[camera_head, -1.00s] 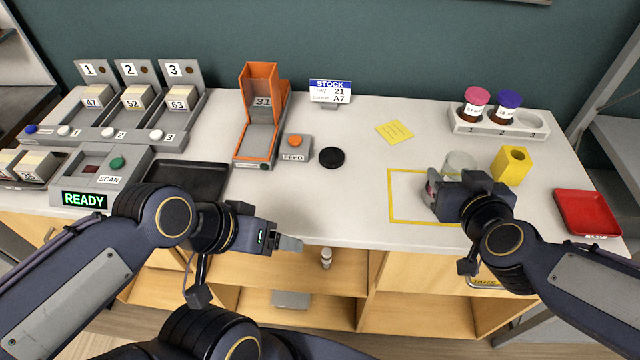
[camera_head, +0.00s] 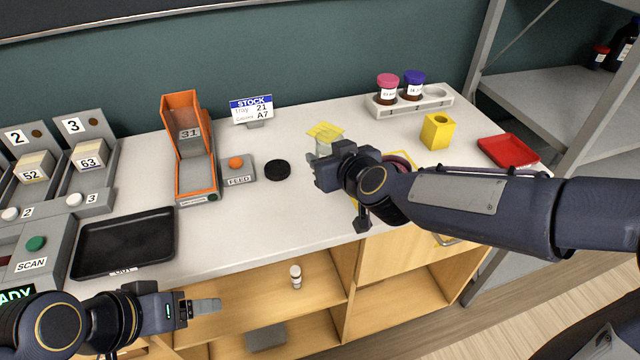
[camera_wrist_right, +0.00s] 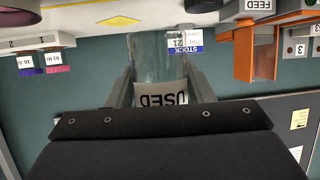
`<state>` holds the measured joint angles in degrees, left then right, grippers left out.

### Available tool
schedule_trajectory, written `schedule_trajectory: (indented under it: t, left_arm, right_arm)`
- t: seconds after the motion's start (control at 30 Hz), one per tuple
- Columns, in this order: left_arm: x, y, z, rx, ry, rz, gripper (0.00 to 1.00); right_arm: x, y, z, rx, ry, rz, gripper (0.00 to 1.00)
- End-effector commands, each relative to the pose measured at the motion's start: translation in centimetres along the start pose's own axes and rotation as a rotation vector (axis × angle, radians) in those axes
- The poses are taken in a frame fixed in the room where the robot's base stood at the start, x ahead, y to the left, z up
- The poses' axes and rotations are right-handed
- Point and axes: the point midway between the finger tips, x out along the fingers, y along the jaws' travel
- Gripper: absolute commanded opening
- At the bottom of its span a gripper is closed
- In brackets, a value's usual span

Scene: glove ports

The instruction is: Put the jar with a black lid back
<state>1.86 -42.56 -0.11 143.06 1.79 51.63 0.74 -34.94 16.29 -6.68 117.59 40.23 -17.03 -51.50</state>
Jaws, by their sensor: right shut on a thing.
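My right gripper (camera_head: 325,168) is shut on a clear glass jar (camera_head: 323,146), left of the yellow square. The right wrist view shows the jar (camera_wrist_right: 155,58) between the two fingers, with a label reading USED. I see no lid on the jar, but my gripper hides part of it. A round black disc like a lid (camera_head: 277,170) lies flat on the counter, left of the jar and apart from it. My left gripper (camera_head: 207,305) is low at the front left, away from the jar, with nothing visible in it; its finger gap cannot be made out.
A white rack (camera_head: 437,101) holds jars with pink (camera_head: 388,80) and purple (camera_head: 413,77) lids. A yellow block (camera_head: 437,131) and red tray (camera_head: 508,151) stand right. An orange dispenser (camera_head: 194,150), feed button (camera_head: 236,163) and black tray (camera_head: 122,243) stand left. My right arm covers most of the yellow square.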

Motion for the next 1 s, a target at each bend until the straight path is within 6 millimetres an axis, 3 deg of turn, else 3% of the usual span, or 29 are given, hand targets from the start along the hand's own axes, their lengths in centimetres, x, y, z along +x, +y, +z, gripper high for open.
schedule_trajectory:
  t: [0.1, 0.37, 0.5, 0.6, 0.97, 1.0]
  left_arm:
    - [1.2, -0.5, 0.6, 0.000, 0.000, 0.000, 0.72]
    - [1.7, -0.8, 0.8, 0.000, 0.001, 0.000, 0.72]
    - [2.9, -1.3, 1.5, 0.000, 0.001, 0.000, 0.72]
    - [3.3, -1.5, 1.7, 0.000, 0.000, 0.000, 0.72]
    - [3.4, -1.6, 1.7, 0.000, 0.001, 0.000, 0.72]
    - [3.4, -1.6, 1.7, 0.000, 0.001, 0.000, 0.72]
  right_arm:
    - [2.0, -0.2, 1.3, 0.000, 0.000, 0.000, 0.22]
    - [3.5, -0.3, 1.9, -0.001, 0.002, 0.001, 0.22]
    - [4.7, -0.3, 4.0, 0.000, -0.001, 0.001, 0.22]
    - [5.0, -0.4, 4.9, 0.000, 0.001, 0.001, 0.22]
    - [5.1, -0.4, 5.0, 0.000, 0.002, 0.000, 0.22]
    - [5.1, -0.4, 5.1, 0.000, 0.001, 0.000, 0.49]
